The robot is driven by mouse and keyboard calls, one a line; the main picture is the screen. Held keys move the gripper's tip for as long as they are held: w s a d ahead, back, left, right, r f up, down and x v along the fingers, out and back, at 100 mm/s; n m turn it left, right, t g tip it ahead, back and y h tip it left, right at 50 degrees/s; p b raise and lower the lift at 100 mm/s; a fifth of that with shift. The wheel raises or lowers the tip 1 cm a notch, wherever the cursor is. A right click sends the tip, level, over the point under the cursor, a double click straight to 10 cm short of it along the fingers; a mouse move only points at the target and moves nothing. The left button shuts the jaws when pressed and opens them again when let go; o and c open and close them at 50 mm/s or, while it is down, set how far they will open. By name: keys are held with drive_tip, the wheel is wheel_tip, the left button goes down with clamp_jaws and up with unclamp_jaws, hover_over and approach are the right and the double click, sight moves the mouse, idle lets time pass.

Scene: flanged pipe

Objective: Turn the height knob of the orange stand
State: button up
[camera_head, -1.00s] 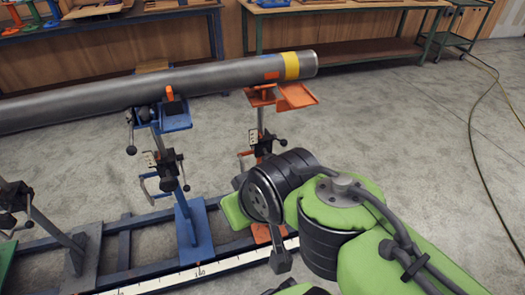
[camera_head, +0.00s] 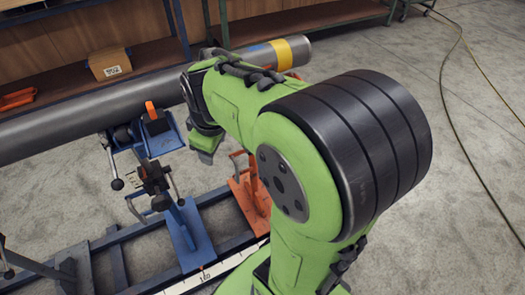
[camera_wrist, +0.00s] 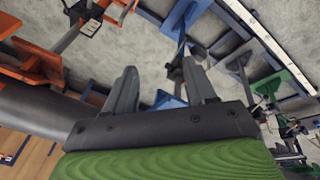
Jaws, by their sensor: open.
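The orange stand's base (camera_head: 250,195) shows in the head view, with its upper part and height knob hidden behind my arm. In the wrist view an orange plate of the stand (camera_wrist: 35,65) is at the left. A post with a pale scale plate (camera_wrist: 90,27) and dark fittings is at the upper left; I cannot pick out the knob clearly. My gripper (camera_wrist: 162,88) is open, with nothing between its fingers, and the stand's parts lie to the left of them.
The grey pipe (camera_head: 80,122) runs across the stands, with a yellow band (camera_head: 291,52) near its right end. The blue stand (camera_head: 185,230) is left of the orange one, both on a dark rail frame. A bench with a cardboard box (camera_head: 110,64) stands behind.

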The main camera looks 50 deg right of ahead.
drive_tip(key=w+d+f+n+g+h+p, duration=0.1)
drive_tip(key=w+d+f+n+g+p, duration=0.15)
drive_tip(key=w+d+f, duration=0.45)
drive_tip(key=d+f+n, duration=0.2)
drive_tip(key=d+f, duration=0.4)
drive_tip(key=f, duration=0.2)
drive_tip(key=d+f+n+g+h+b, duration=0.1)
drive_tip(key=d+f+n, duration=0.1)
drive_tip(key=d+f, duration=0.3)
drive_tip(key=s+d+f+n+g+h+b, duration=0.1)
drive_tip(key=d+f+n, duration=0.2)
drive_tip(key=f, duration=0.9)
drive_tip(key=shift+d+f, duration=0.15)
drive_tip(key=shift+d, duration=1.65)
drive_tip(key=shift+c, duration=0.4)
drive_tip(key=c, duration=0.9)
drive_tip(key=shift+s+d+y, duration=0.1)
drive_tip(key=shift+y, duration=0.3)
drive_tip(key=shift+f+t+y, duration=0.1)
drive_tip(key=shift+t+y, duration=0.25)
drive_tip(key=shift+y, duration=0.35)
